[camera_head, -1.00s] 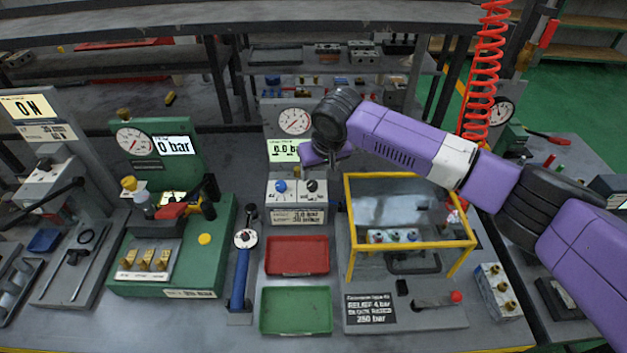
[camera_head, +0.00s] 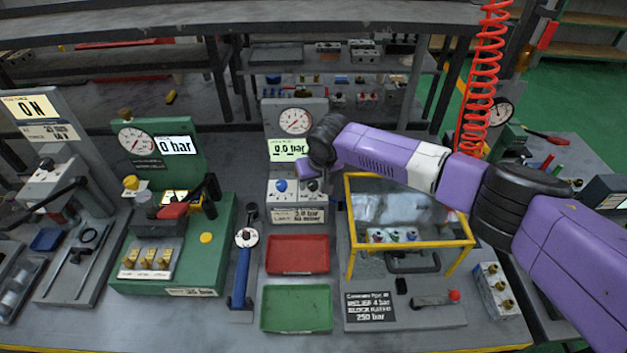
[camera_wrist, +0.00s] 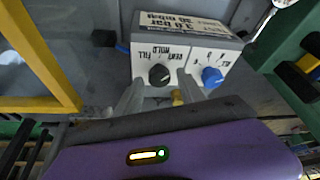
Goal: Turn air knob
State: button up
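A grey air unit (camera_head: 297,214) with a gauge and a 0.0 bar display stands at the centre of the bench. Its front has a blue knob (camera_head: 280,186) and a black knob (camera_head: 312,187). In the wrist view the black knob (camera_wrist: 159,75) sits by the word FILL and other small lettering; the blue knob (camera_wrist: 212,77) is beside it. I cannot read which label says air. My gripper (camera_wrist: 158,84) is open, its two grey fingers apart on either side of the black knob; contact is not clear. In the head view my wrist hides the fingers.
A yellow-framed guard (camera_head: 409,176) stands right of the unit, close to my forearm. Red (camera_head: 297,254) and green (camera_head: 297,308) trays lie in front. A blue-handled tool (camera_head: 241,275) and a green test stand (camera_head: 210,262) are left. A red coiled hose (camera_head: 478,98) hangs behind my arm.

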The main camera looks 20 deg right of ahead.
grip_shut()
